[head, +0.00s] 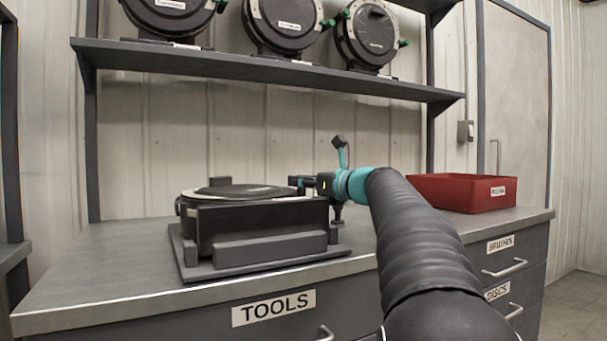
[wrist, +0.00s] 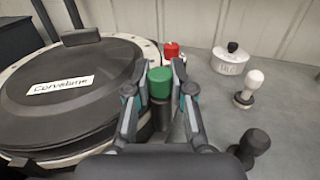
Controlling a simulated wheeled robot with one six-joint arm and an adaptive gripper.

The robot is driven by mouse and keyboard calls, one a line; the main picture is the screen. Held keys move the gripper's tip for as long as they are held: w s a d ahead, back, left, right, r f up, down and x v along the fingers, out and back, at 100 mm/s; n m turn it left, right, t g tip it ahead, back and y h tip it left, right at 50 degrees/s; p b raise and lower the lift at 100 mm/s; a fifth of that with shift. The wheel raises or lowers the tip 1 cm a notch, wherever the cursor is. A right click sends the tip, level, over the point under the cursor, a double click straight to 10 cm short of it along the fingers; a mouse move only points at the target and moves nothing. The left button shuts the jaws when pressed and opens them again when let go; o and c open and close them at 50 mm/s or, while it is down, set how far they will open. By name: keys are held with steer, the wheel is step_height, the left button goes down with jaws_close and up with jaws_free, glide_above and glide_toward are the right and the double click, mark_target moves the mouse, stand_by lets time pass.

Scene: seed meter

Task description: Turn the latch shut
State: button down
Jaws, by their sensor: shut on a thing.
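The seed meter (head: 258,217) sits in a dark cradle (head: 265,248) on the bench. Its round black lid (wrist: 70,85) with a white name label fills the left of the wrist view. A green-capped latch (wrist: 160,83) stands upright at the lid's right edge. My gripper (wrist: 160,74) has one finger on each side of the green cap and is shut on it. In the head view my gripper (head: 299,182) reaches the meter's right side from the right, and the latch is hidden there.
A red bin (head: 455,193) stands on the bench at right. In the wrist view, a red-topped object (wrist: 171,49), a white lidded pot (wrist: 232,66), a white knob (wrist: 253,79) and a black knob (wrist: 256,141) stand nearby. A shelf (head: 270,68) with three meters hangs above.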

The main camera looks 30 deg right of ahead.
steer(key=n+y+p, duration=0.1)
steer(key=r+g+y+p, duration=0.1)
steer(key=p, duration=0.1)
steer(key=shift+w+n, duration=0.1)
steer(key=shift+n, duration=0.3)
steer(key=n+g+y+p, duration=0.1)
steer(key=g+y+p, duration=0.1)
steer(key=n+y+p, duration=0.1)
steer(key=y, duration=0.1)
steer(key=shift+f+n+g, duration=0.25)
steer(key=shift+n+g, duration=0.05)
steer(key=shift+g, duration=0.1)
steer(key=n+g+y, duration=0.1)
steer(key=n+g+y+p, duration=0.1)
steer(key=shift+f+g, duration=0.3)
steer(key=shift+g, duration=0.1)
steer(key=shift+n+g+y, duration=0.8)
steer(key=shift+n+g, duration=0.4)
steer(key=shift+g, duration=0.1)
steer(key=shift+n+g+y, duration=0.4)
steer(key=shift+n+g, duration=0.2)
steer(key=shift+g, duration=0.3)
steer(key=c, duration=1)
jaws_free()
